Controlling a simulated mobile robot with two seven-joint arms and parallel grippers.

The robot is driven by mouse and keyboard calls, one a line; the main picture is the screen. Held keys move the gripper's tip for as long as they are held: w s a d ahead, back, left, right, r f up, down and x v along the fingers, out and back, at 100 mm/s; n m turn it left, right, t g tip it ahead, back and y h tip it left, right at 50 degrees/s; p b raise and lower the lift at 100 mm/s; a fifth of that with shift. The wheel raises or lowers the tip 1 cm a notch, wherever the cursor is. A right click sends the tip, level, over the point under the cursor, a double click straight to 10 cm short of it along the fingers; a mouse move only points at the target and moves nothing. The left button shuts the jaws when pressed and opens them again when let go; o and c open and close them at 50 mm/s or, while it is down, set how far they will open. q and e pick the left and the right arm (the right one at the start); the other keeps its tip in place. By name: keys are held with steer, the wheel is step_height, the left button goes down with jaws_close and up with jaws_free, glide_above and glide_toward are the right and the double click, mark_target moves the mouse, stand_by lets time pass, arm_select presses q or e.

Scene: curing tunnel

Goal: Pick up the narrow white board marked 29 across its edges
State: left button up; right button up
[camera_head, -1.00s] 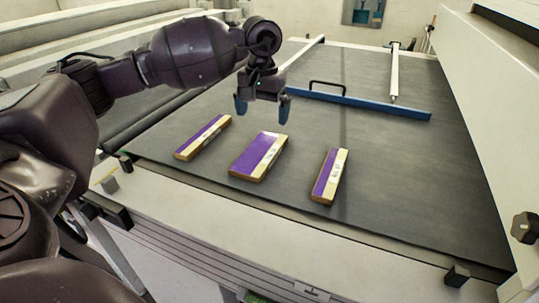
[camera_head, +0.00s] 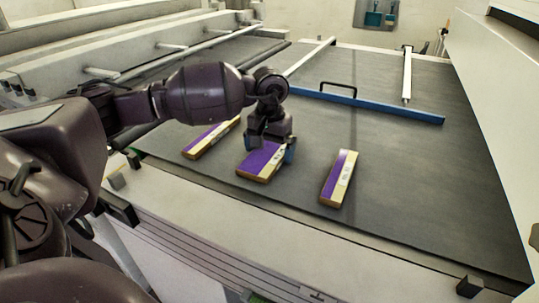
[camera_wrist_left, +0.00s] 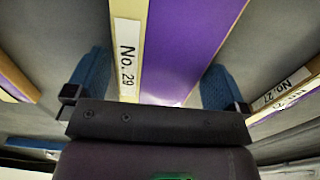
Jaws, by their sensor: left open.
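The board marked No. 29 (camera_wrist_left: 126,62) is purple with a pale strip that carries the label, not plain white. In the head view it is the middle board (camera_head: 257,161) of three, lying flat on the dark belt. My left gripper (camera_head: 269,152) is right over its far part, partly hiding it. In the left wrist view the open gripper's blue fingers (camera_wrist_left: 155,85) stand on either side across the board's long edges, with gaps visible. I cannot tell how low the fingertips are. My right gripper is not in view.
A similar board (camera_head: 207,140) lies to the left and another (camera_head: 338,178) to the right on the belt (camera_head: 420,190). The wrist view shows a label No. 27 (camera_wrist_left: 287,85) on a neighbour. A blue bar with a black handle (camera_head: 380,108) lies behind; belt at right is clear.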

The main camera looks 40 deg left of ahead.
arm_select(q)
steer(key=shift+r, duration=0.1)
steer(key=c, duration=0.8)
